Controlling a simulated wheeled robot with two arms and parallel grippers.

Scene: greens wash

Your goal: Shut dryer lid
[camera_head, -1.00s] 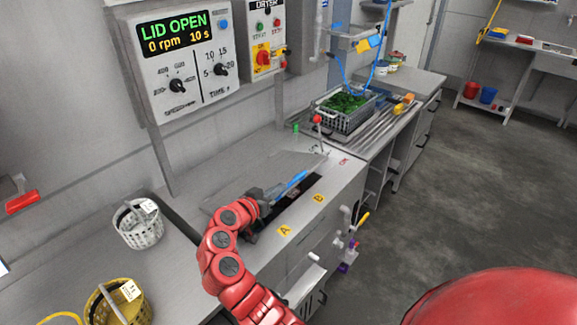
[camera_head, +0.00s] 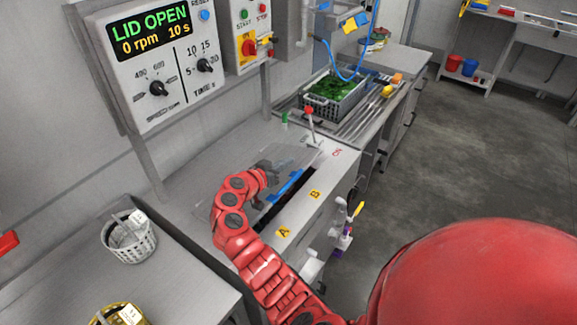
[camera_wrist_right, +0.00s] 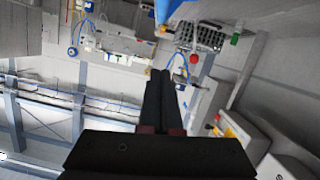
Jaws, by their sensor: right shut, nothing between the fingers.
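The dryer lid (camera_head: 298,156) is a flat grey plate on the bench-top dryer. A blue bar (camera_head: 286,187), apparently its handle, lies along its front edge. A dark opening (camera_head: 296,199) shows in front of the bar, and the display panel (camera_head: 150,33) reads LID OPEN, 0 rpm, 10 s. My right gripper (camera_head: 274,172) is just behind the blue bar, over the lid; whether it touches is unclear. In the wrist view its dark fingers (camera_wrist_right: 159,75) are together and empty, with a blue piece at the top edge. My left gripper is not in view.
A red-knobbed lever (camera_head: 309,112) stands at the lid's far end. A grey crate of greens (camera_head: 318,108) sits on the draining rack beyond. A white basket (camera_head: 131,243) and a yellow basket (camera_head: 110,322) stand at lower left. The floor at right is clear.

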